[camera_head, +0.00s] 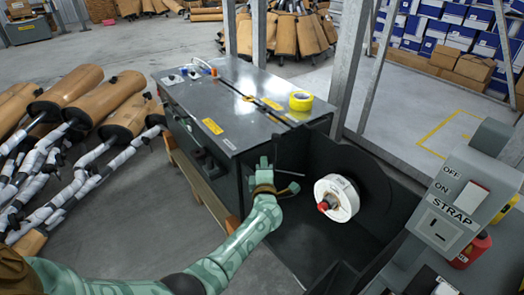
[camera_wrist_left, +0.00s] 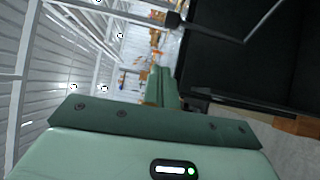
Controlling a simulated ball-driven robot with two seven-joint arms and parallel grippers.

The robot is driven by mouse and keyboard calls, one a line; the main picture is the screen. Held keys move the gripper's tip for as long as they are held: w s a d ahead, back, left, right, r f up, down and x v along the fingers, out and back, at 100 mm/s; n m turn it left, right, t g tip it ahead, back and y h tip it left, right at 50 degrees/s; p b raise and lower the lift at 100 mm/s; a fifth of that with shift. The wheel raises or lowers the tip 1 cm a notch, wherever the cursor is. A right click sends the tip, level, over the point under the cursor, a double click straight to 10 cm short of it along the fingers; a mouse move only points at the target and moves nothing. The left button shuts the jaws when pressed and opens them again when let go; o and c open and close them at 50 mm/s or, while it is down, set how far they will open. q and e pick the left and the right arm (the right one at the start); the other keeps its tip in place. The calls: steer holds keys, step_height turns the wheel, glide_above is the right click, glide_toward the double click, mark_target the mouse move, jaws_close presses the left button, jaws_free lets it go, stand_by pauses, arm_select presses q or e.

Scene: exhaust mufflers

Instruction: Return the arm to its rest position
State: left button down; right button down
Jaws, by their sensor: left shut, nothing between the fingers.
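My left arm, pale green, comes in from the lower left in the head view. Its gripper (camera_head: 265,163) is shut and empty, raised in front of the dark grey machine cabinet (camera_head: 205,145). In the left wrist view the green gripper body fills the bottom, and the shut fingers (camera_wrist_left: 162,88) point away over the scene. A black machine panel (camera_wrist_left: 240,55) shows to their right. Nothing is held. My right gripper is in neither view.
A white reel (camera_head: 337,198) sits in the open bay right of my gripper. The strap switch box (camera_head: 455,200) stands at the right. Wrapped exhaust mufflers (camera_head: 70,95) lie at the left. Yellow tape (camera_head: 301,100) rests on the cabinet top. Grey posts (camera_head: 350,65) rise behind.

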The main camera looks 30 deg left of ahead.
arm_select(q)
steer(key=shift+v, duration=0.95)
steer(key=shift+f, duration=0.1)
